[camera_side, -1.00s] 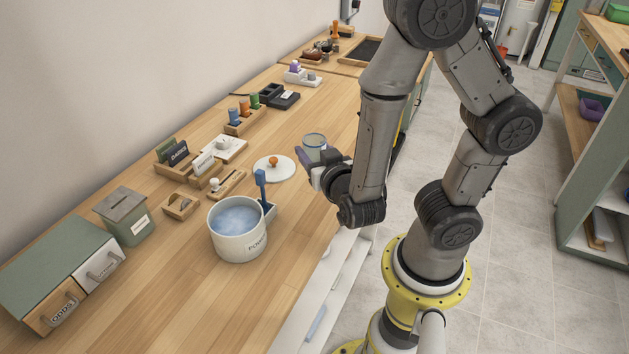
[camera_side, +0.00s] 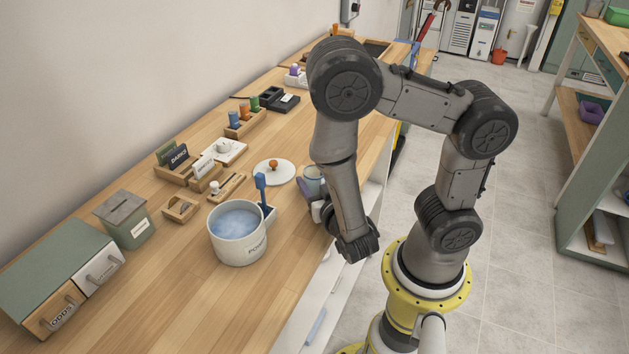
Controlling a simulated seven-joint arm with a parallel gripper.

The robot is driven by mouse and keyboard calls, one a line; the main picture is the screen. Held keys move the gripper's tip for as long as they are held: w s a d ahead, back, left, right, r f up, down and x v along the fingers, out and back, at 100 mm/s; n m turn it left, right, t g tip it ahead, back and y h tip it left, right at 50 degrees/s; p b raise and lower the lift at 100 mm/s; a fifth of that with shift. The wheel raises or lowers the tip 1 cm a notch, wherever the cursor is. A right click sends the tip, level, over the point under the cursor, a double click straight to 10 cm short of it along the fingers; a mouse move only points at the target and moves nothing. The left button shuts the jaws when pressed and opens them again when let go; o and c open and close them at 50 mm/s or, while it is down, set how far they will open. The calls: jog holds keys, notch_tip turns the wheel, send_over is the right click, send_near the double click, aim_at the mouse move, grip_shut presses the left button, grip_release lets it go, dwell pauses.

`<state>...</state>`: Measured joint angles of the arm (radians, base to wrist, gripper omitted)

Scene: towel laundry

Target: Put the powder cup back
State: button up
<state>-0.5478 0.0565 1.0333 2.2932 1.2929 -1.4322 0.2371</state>
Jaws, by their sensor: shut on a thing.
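The powder cup (camera_side: 314,174), a small clear-looking cup, shows at the table's right side, partly hidden behind my arm. My gripper (camera_side: 308,189) is shut on it; the arm covers much of the jaws, and I cannot tell whether the cup touches the table.
A card holder (camera_side: 172,173), a wooden rack with coloured cylinders (camera_side: 244,127) and a white tray (camera_side: 232,155) line the wall side. A green bin (camera_side: 125,222) and a drawer box (camera_side: 60,270) stand at left. The front of the table (camera_side: 205,305) is clear.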

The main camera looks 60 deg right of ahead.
aim_at(317, 188)
jog(key=o, duration=1.4)
jog(key=shift+f, duration=0.1)
jog(key=shift+c, duration=0.2)
jog(key=shift+v, duration=3.75)
